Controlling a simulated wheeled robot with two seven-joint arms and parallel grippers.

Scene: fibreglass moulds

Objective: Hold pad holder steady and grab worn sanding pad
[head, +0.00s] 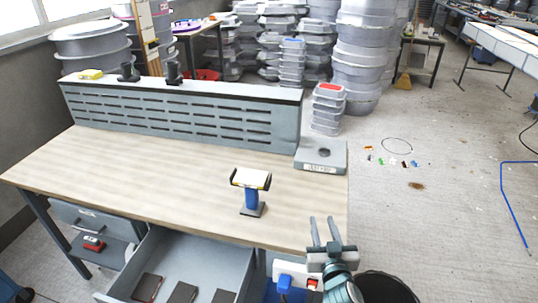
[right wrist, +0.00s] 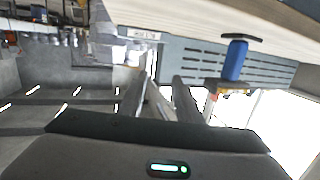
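The pad holder (head: 251,200) is a blue upright post on a dark foot, standing near the front of the wooden workbench. A pale pad with dark ends (head: 251,179) lies across its top; I cannot tell how worn it is. My right gripper (head: 323,218) is to the right of the holder, at the bench's front right corner, apart from it. Its two fingers are spread with nothing between them. In the right wrist view, the picture is upside down and the blue holder (right wrist: 236,61) is beyond the fingers, to the right. My left gripper is not in view.
An open drawer (head: 207,255) below the bench front holds several dark flat pieces (head: 183,292). A grey box (head: 320,156) sits at the bench's right end, and a slotted panel (head: 185,113) runs along the back. A black bin (head: 390,287) stands at lower right. The bench left of the holder is clear.

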